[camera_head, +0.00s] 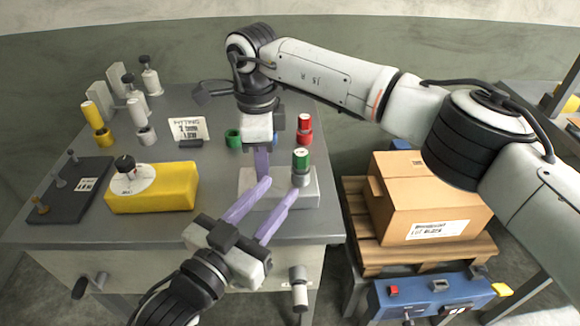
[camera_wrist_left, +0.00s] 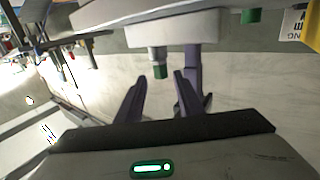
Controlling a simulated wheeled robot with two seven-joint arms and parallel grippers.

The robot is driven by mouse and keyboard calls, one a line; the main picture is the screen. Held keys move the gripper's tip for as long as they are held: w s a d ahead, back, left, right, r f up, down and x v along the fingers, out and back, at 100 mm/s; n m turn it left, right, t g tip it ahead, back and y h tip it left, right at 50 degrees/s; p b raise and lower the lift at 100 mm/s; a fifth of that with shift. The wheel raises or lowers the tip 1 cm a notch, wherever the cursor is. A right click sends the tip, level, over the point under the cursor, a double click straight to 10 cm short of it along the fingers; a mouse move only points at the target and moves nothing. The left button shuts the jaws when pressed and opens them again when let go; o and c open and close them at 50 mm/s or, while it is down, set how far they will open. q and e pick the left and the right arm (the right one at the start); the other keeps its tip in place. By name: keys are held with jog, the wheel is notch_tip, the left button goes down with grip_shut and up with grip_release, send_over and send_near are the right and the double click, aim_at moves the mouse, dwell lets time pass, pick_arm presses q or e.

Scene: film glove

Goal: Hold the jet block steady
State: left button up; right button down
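The jet block, a pale grey block (camera_head: 310,188), lies near the front edge of the grey bench. A green-topped cylinder (camera_head: 301,158) stands at its right end. In the left wrist view the pale block (camera_wrist_left: 150,28) and green top (camera_wrist_left: 160,71) appear beyond my fingers. My left gripper (camera_head: 281,182) is open, its two purple fingers apart in front of the block; I cannot tell whether they touch it. My right gripper (camera_head: 262,165) points down at the block's back left, its fingers overlapping edge-on. Their gap and any contact are hidden.
A yellow block (camera_head: 160,194) with a white disc and black knob sits left of the jet block. Red (camera_head: 305,124) and green (camera_head: 233,138) fittings and a sign (camera_head: 188,128) stand behind. A cardboard box (camera_head: 420,190) on a pallet is to the right.

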aim_at(297, 167)
pick_arm(q)
jog(key=x, duration=1)
jog(key=c, duration=0.8)
